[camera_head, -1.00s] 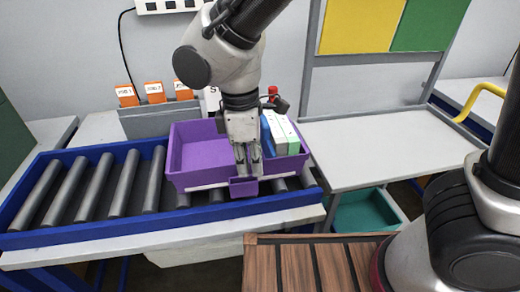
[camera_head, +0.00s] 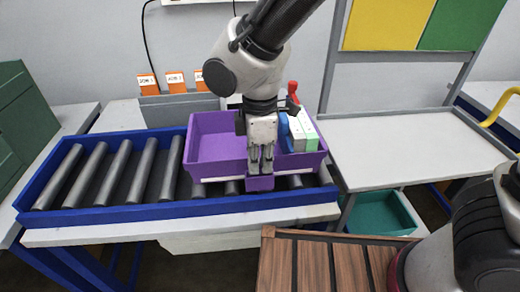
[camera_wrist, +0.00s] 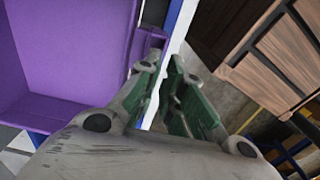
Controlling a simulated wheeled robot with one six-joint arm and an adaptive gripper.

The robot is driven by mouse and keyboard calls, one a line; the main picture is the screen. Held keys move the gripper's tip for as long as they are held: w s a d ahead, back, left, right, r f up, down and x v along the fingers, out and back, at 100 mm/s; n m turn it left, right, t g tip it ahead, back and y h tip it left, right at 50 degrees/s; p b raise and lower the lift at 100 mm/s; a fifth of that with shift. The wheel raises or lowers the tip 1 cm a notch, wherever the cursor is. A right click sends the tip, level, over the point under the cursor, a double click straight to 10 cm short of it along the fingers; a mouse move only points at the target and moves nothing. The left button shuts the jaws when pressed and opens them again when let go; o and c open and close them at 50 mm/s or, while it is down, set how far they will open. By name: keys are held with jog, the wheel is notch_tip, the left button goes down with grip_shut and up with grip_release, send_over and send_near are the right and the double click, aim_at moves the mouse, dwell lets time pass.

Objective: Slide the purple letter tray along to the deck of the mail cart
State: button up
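The purple letter tray (camera_head: 213,140) sits on the rollers at the right end of the blue-framed conveyor. A green-and-white box (camera_head: 311,132) and a blue item stand in its right part. A small purple tab (camera_head: 260,184) juts from its front wall. My gripper (camera_head: 260,168) points down at that wall, its fingertips just above or at the tab. In the wrist view, the fingers (camera_wrist: 160,70) are apart with a narrow gap, the tray (camera_wrist: 75,50) on the left. Contact is unclear. The pale flat surface (camera_head: 410,140) right of the conveyor looks like the mail cart's deck.
The deck is bare, with a yellow bar (camera_head: 499,106) at its right. A teal bin (camera_head: 375,213) sits below. A wooden slatted top (camera_head: 318,265) lies in front. Rollers (camera_head: 113,172) left of the tray are clear. Orange labels (camera_head: 176,82) stand behind.

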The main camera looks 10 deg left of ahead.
aim_at(260, 177)
jog(key=shift+f, duration=2.05)
grip_shut()
